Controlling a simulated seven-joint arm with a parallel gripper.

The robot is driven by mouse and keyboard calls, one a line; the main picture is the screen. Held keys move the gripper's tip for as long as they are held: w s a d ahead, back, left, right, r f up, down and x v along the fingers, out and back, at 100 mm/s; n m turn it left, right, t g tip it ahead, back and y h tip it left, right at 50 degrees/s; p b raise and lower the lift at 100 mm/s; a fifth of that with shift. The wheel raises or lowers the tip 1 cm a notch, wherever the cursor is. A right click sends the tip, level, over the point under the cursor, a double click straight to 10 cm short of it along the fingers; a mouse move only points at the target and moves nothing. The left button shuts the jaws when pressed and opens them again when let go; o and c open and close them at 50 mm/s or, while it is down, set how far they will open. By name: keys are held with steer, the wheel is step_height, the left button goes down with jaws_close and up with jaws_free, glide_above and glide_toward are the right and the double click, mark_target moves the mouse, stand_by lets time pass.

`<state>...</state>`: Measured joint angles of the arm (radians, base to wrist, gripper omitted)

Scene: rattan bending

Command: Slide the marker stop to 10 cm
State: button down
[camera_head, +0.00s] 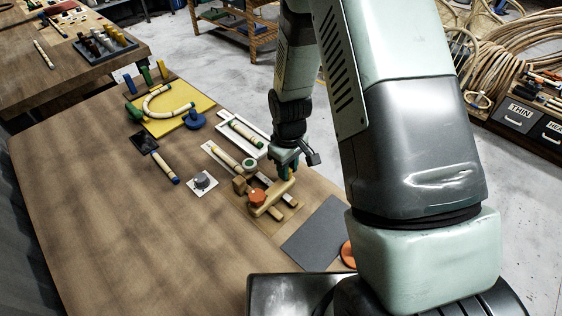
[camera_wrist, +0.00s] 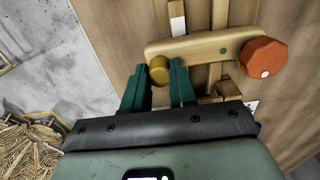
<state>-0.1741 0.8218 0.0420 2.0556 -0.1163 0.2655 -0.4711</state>
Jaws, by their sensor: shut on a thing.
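A tan wooden bar (camera_head: 273,197) with an orange knob (camera_head: 257,198) lies across wooden rails near the right edge of the bench. In the wrist view the bar (camera_wrist: 200,45) has a green dot, the orange knob (camera_wrist: 263,57) at its right end and a yellow round peg (camera_wrist: 158,70) at its left end. My gripper (camera_head: 285,172) is over the bar's far end. In the wrist view my green fingers (camera_wrist: 158,76) are on both sides of the peg and shut on it. I cannot tell for certain which part is the marker stop, and I cannot read any scale.
A white strip with a rattan piece (camera_head: 226,155) and a white tray (camera_head: 240,137) lie beyond the bar. A grey knob on a white plate (camera_head: 201,181) is left of it. A dark grey mat (camera_head: 314,236) lies nearer. The bench's left front is clear.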

steer(key=s+d, duration=0.3)
steer(key=c, duration=0.9)
jaws_free()
steer(key=shift+w, duration=0.1)
steer(key=shift+a+r, duration=0.1)
step_height(320, 180, up, 11)
steer(key=shift+f, duration=0.2)
